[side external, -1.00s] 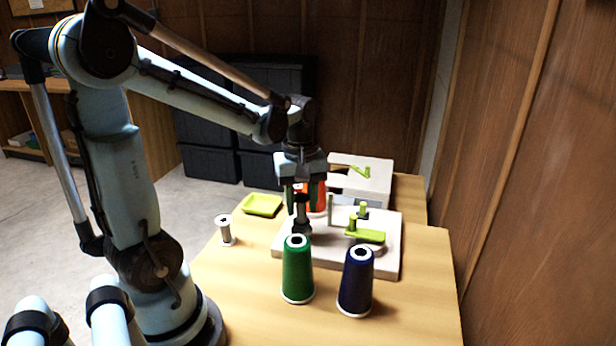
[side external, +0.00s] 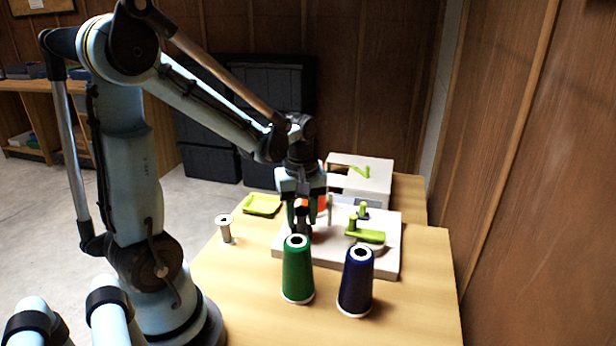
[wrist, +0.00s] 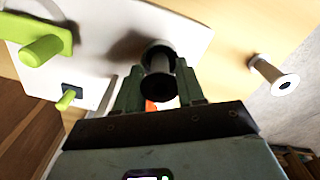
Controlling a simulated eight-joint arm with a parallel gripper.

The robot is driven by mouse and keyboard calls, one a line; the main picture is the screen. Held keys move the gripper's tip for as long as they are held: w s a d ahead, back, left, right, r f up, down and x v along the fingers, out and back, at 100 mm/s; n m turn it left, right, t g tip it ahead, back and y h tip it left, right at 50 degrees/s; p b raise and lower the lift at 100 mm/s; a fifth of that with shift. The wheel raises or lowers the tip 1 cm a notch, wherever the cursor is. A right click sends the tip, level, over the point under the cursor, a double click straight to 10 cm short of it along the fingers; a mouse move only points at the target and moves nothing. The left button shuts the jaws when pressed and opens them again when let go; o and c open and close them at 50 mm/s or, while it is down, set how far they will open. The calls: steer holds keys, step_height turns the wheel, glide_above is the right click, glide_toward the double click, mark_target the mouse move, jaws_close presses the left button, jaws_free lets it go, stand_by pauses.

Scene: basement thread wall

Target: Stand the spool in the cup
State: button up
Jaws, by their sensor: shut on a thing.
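My gripper (side external: 301,222) is over the near left part of the white board (side external: 388,262), pointing down. In the wrist view my gripper (wrist: 158,82) is shut on a grey spool (wrist: 159,66) with a dark round end facing the camera. The spool's far end overlaps a dark round shape on the board, which looks like the cup (wrist: 153,45). I cannot tell whether the spool's end is inside it or just above it. In the side view the fingers and the green cone hide most of this spot.
A second pale spool (side external: 225,229) stands on the table at left, also in the wrist view (wrist: 276,76). Green (side external: 297,270) and dark blue (side external: 356,282) thread cones stand in front. A lime tray (side external: 262,204), lime handle (side external: 366,235) and white box (side external: 362,180) are nearby.

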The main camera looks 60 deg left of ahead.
steer(key=o, duration=0.9)
steer(key=shift+c, duration=0.2)
steer(key=shift+r, duration=3.45)
steer(key=shift+f, duration=0.15)
steer(key=shift+f, duration=3.4)
steer(key=shift+r, duration=0.2)
